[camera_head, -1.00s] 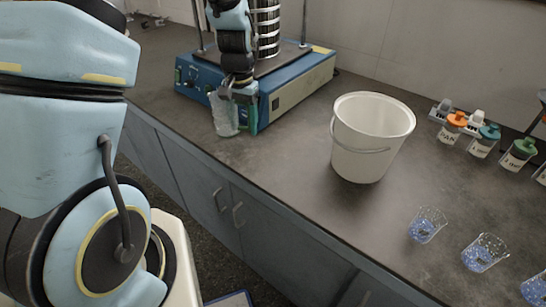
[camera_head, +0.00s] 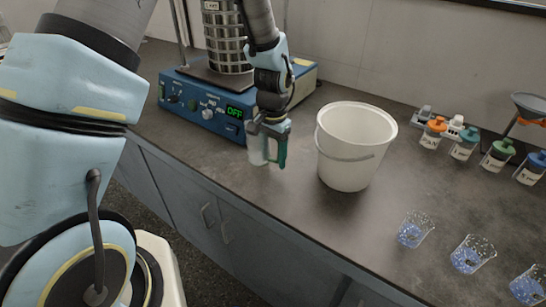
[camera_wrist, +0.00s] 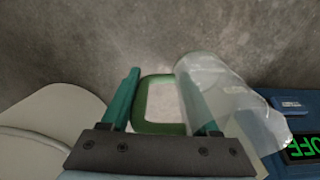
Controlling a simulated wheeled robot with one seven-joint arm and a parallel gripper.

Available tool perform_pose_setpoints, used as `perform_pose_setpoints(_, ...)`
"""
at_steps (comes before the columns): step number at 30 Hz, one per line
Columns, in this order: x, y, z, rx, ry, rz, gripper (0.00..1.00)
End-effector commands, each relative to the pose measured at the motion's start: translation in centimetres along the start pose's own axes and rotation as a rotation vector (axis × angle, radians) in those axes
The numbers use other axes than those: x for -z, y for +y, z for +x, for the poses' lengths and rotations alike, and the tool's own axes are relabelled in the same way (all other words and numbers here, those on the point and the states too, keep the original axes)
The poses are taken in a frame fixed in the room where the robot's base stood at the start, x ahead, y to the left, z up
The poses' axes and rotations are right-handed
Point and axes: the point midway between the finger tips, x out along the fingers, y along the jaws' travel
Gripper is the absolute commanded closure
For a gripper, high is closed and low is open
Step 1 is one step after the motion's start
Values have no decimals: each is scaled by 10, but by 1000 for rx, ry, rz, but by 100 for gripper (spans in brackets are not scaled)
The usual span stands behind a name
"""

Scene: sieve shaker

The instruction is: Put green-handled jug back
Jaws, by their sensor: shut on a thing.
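The jug (camera_head: 257,153), with a clear body, hangs from my gripper (camera_head: 271,148) over the front of the counter, left of the white bucket. In the wrist view, the clear jug (camera_wrist: 222,92) lies to the right, with its green handle (camera_wrist: 148,103) between the teal fingers of my gripper (camera_wrist: 160,84). My gripper is shut on the jug at its handle side. My fingers partly hide the jug in the head view. I cannot tell whether its base touches the counter.
The sieve shaker (camera_head: 205,112) stands behind and left of the jug, its display reading OFF. The white bucket (camera_head: 350,160) is close on the right. Several beakers with blue contents (camera_head: 412,232) and lidded jars (camera_head: 465,145) stand farther right. Counter between them is clear.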

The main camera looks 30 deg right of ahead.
Motion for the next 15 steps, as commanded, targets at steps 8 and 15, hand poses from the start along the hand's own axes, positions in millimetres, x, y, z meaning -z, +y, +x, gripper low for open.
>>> perform_pose_setpoints(8,0,0,14,1,2,0,100)
perform_pose_setpoints(15,0,0,18,0,2,0,100)
